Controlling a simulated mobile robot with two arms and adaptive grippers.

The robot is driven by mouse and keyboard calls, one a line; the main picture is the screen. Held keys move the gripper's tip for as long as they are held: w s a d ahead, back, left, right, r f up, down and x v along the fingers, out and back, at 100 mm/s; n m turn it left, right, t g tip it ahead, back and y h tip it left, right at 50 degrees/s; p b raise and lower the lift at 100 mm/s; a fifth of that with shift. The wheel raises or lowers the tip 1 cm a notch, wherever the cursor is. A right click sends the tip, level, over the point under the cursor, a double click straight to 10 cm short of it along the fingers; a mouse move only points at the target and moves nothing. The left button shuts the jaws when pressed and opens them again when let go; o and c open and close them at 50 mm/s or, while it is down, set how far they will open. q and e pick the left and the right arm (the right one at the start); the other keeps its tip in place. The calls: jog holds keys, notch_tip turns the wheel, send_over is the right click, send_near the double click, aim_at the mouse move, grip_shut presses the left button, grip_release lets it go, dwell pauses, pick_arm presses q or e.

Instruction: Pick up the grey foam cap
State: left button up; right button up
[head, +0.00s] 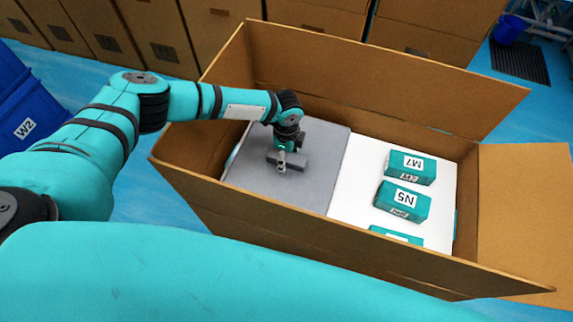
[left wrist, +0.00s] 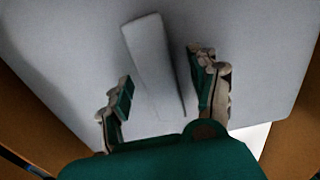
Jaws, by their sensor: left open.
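The grey foam cap (head: 245,183) lies flat inside the open cardboard box, over its left part. A raised grey block-like grip (head: 294,160) stands on its top. My left gripper (head: 283,166) is over the cap at this grip. In the left wrist view the left gripper (left wrist: 165,92) is open, with one finger on each side of the raised grip (left wrist: 152,60). The fingers look apart from the grip; whether they touch the cap surface (left wrist: 70,50) I cannot tell. My right gripper is not in view.
The cardboard box (head: 330,245) has raised walls and open flaps around the cap. On its right part, teal boxes labelled M7 (head: 410,167) and N5 (head: 402,200) lie on a white surface (head: 350,190). A blue W2 bin (head: 30,120) stands at left.

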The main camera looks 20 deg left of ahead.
pick_arm(q)
jog(key=shift+f, duration=0.55)
grip_shut()
